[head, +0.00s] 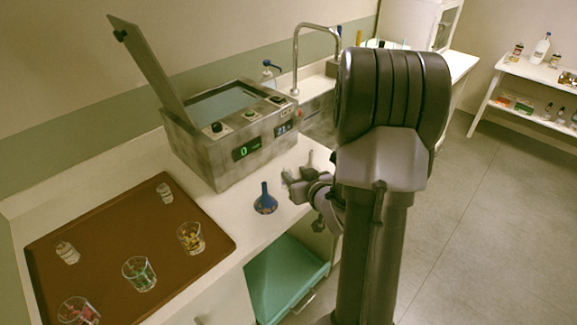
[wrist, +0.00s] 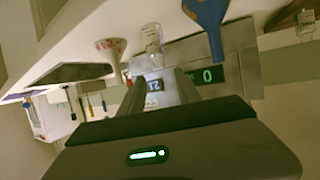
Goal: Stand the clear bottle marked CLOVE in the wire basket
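No wire basket is recognisable in either view, and no CLOVE label can be read. In the wrist view, a small clear bottle (wrist: 152,42) shows beyond my gripper (wrist: 160,82), roughly in line with the gap between its fingers. The fingers are apart and nothing is seen held between them. In the head view my gripper (head: 300,180) is low over the counter, right of the blue funnel (head: 265,200), and partly hidden by my arm. Two small clear bottles (head: 165,193) (head: 67,252) are on the brown tray (head: 108,238); their markings are too small to read.
A grey bath (head: 230,140) with a raised lid stands behind the funnel. Several glasses with coloured contents, one green (head: 139,273), stand on the tray. A sink tap (head: 297,55) is behind. Shelves (head: 530,85) hold bottles far right.

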